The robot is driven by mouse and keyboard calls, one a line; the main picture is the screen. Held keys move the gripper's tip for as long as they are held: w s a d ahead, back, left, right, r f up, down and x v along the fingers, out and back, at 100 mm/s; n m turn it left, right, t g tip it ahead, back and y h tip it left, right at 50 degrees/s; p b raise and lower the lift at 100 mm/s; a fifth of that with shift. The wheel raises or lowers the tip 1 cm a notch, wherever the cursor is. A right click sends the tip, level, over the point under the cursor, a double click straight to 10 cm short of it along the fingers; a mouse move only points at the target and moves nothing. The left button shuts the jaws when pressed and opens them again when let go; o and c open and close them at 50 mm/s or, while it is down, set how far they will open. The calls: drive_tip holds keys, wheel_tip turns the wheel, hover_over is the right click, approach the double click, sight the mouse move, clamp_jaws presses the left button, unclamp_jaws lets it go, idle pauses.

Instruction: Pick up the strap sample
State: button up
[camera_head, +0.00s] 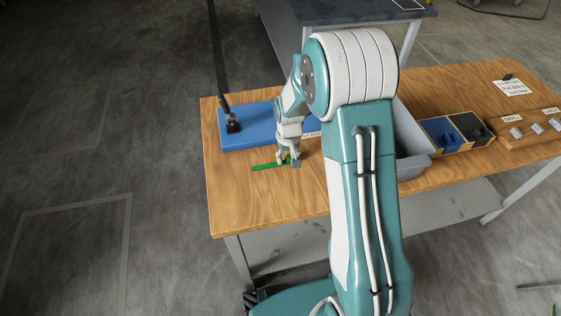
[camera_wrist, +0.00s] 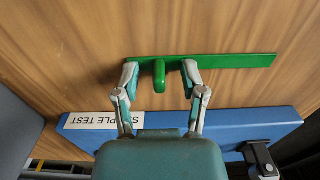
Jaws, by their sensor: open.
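The strap sample is a flat green strip (camera_head: 264,167) lying on the wooden table near its left front part. It also shows in the wrist view (camera_wrist: 235,61), with a rounded green tab (camera_wrist: 159,76) sticking out from it. My gripper (camera_head: 288,161) is down at the strip's right part in the head view. In the wrist view my gripper (camera_wrist: 160,70) is open, with one finger on each side of the tab and a gap to both. The fingertips reach the strip's edge in the picture; whether they touch it I cannot tell.
A blue block (camera_head: 250,126) labelled sample test, with a black clamp (camera_head: 232,122) and dark strap, lies behind the strip. A grey bin (camera_head: 412,150), a divided tray (camera_head: 455,133) and a wooden rack (camera_head: 520,133) stand to the right. The table's front left (camera_head: 235,200) is clear.

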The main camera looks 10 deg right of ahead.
clamp_jaws()
idle(0.3)
drive_tip(key=shift+r, duration=0.5)
wheel_tip(320, 180, up, 2)
drive_tip(key=shift+r, duration=0.25)
drive_tip(key=s+r, duration=0.9)
drive_tip(key=s, duration=0.5)
drive_tip(key=shift+r, duration=0.25)
